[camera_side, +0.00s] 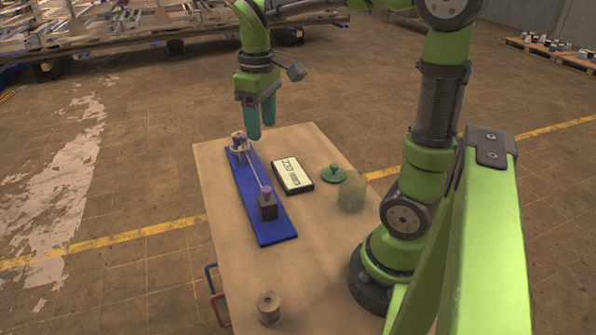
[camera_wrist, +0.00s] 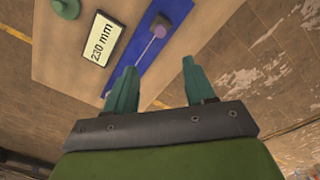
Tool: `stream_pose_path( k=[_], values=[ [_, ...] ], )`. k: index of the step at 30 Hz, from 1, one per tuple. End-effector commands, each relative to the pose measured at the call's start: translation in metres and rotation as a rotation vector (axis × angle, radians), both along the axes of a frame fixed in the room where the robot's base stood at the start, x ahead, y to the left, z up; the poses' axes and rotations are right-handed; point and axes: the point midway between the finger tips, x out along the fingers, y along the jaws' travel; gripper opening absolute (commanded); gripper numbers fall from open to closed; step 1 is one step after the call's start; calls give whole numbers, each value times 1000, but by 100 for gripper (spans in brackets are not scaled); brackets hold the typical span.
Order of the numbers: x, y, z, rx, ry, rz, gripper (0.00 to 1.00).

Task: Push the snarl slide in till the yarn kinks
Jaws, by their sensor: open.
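A long blue board (camera_side: 268,218) lies on the table. At its near end stands a dark block (camera_side: 268,208) with a purple top; it also shows in the wrist view (camera_wrist: 158,26). At the far end sits a pale wooden piece (camera_side: 238,146) with purple on it. A light yarn (camera_side: 255,172) runs straight between the two, with no kink visible. I cannot tell which end piece is the slide. My gripper (camera_side: 261,130) is open and empty, fingers pointing down, above the board's far end. In the wrist view its fingers (camera_wrist: 156,68) stand apart, and the far piece is hidden.
A display (camera_side: 292,176) right of the board reads 230 mm in the wrist view (camera_wrist: 101,39). Beyond it are a green knobbed lid (camera_side: 334,174) and a translucent jar (camera_side: 351,194). A spool (camera_side: 269,307) stands at the near table edge. The table left of the board is narrow.

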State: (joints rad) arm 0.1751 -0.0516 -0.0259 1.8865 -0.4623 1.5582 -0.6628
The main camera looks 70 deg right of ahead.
Motion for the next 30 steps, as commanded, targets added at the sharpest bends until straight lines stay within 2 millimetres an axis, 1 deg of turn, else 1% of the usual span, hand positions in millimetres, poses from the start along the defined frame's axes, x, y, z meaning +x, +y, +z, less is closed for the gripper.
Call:
stream_pose_path(
  k=[5,12,18,21,24,30],
  values=[
    [-1,1,-30,3,6,-2,54],
    [-2,1,-83,3,6,-3,54],
    [-1,1,-125,2,4,-3,54],
    [-1,1,-141,3,3,-4,54],
    [-1,1,-153,2,2,-2,54],
    [0,1,-162,2,-1,-5,54]
  ],
)
